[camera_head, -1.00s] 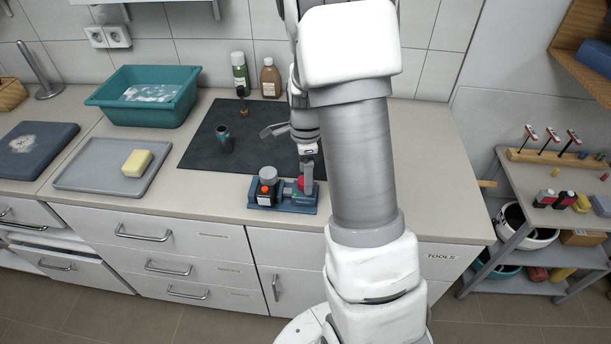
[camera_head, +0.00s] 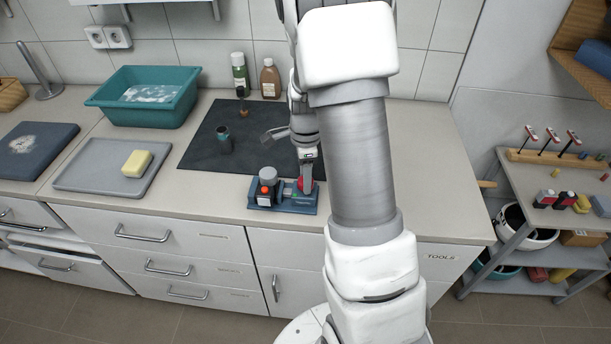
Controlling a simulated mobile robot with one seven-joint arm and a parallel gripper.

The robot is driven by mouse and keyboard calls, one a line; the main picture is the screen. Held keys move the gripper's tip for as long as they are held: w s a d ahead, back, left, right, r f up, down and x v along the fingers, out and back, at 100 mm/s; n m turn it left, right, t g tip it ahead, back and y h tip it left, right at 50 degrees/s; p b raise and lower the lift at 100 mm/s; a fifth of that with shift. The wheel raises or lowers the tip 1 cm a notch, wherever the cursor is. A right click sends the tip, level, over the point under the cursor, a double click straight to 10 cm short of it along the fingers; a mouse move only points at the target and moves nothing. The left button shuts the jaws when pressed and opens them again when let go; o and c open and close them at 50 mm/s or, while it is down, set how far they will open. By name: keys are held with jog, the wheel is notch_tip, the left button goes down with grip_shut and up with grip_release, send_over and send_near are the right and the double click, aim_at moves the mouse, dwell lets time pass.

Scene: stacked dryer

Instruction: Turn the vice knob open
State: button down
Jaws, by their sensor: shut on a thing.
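The vice (camera_head: 285,207) is a small blue-grey block at the front edge of the counter, partly behind my arm. A grey round part (camera_head: 267,174) and an orange-red part (camera_head: 264,190) are on its left side. The red knob (camera_head: 302,185) is on its right side. My gripper (camera_head: 305,184) reaches down from above and is shut on the red knob. Its fingers are small in the view and partly cover the knob.
A dark mat (camera_head: 200,150) lies behind the vice with a small dark cylinder (camera_head: 224,140) on it. A grey tray (camera_head: 85,178) with a yellow sponge (camera_head: 137,163) and a teal basin (camera_head: 140,118) stand to the left. Bottles (camera_head: 269,78) stand at the wall.

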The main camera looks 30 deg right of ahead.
jog(key=n+b, duration=0.1)
jog(key=n, duration=0.4)
jog(key=n+b, duration=0.2)
jog(key=n, duration=0.4)
jog(key=shift+n, duration=0.4)
jog(key=n+b, duration=0.1)
jog(key=n, duration=1.1)
dwell(0.4)
jog(key=shift+c, duration=1.5)
grip_release()
